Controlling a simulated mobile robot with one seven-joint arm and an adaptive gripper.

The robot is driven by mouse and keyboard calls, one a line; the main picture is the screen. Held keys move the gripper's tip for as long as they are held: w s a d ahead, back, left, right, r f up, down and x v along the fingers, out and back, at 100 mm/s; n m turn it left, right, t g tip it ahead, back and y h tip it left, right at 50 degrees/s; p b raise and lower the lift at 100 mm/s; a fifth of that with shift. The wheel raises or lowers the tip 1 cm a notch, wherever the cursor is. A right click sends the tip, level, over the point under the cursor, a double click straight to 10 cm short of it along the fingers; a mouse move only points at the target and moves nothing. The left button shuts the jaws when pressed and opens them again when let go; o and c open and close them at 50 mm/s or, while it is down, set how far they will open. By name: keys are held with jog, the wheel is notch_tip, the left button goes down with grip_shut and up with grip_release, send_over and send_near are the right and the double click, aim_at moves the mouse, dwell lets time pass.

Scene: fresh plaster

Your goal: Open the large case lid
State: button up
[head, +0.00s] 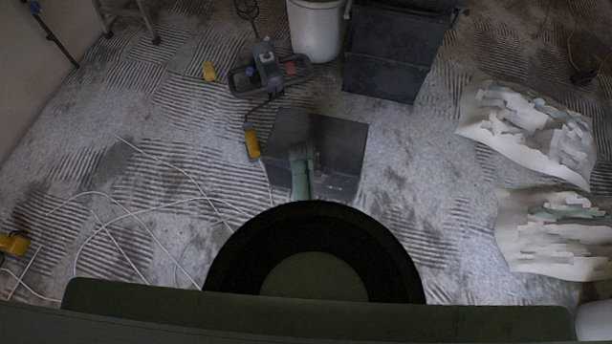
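A dark grey box-shaped case (342,140) sits on the floor in the middle of the head view. Its flat top looks closed, and its front side faces me. My green arm reaches forward to it, and my gripper (304,156) is over the front left part of the case. The gripper is small and dark against the case, so I cannot tell whether its fingers are apart or whether it touches the lid. My arm hides part of the case's front side.
A black container (393,55) and a white bucket (316,30) stand behind the case. A power mixer (268,70) lies behind it on the left. White bags (528,130) lie at the right. A white cable (150,207) loops across the floor at left.

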jog(key=shift+c, duration=0.4)
grip_shut()
